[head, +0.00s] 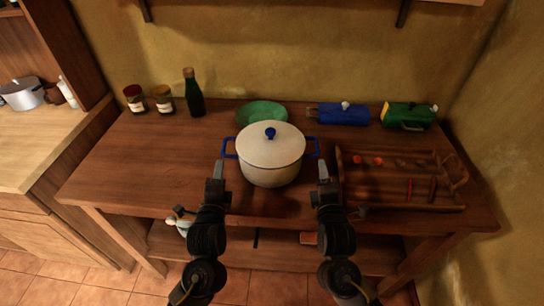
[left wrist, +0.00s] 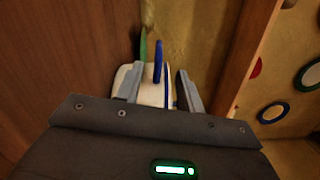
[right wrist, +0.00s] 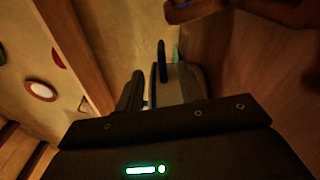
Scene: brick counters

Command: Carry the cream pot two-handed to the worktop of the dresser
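The cream pot (head: 270,160) stands upright on the brown wooden table, with its lid on, a blue knob and a blue loop handle on each side. My left gripper (head: 219,170) is in front of its left handle, and my right gripper (head: 323,172) is in front of its right handle; both look short of the handles. In the left wrist view a blue handle (left wrist: 158,62) shows between the open fingers. In the right wrist view a blue handle (right wrist: 162,62) shows between the open fingers. The dresser worktop (head: 40,140) is at the left.
A green bowl (head: 262,112) is behind the pot. Two jars (head: 162,99) and a dark bottle (head: 194,95) stand back left. A wooden tray (head: 400,203) with vegetables lies close on the right; blue (head: 342,115) and green (head: 408,116) containers are behind it. A metal pot (head: 22,94) stands on the dresser.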

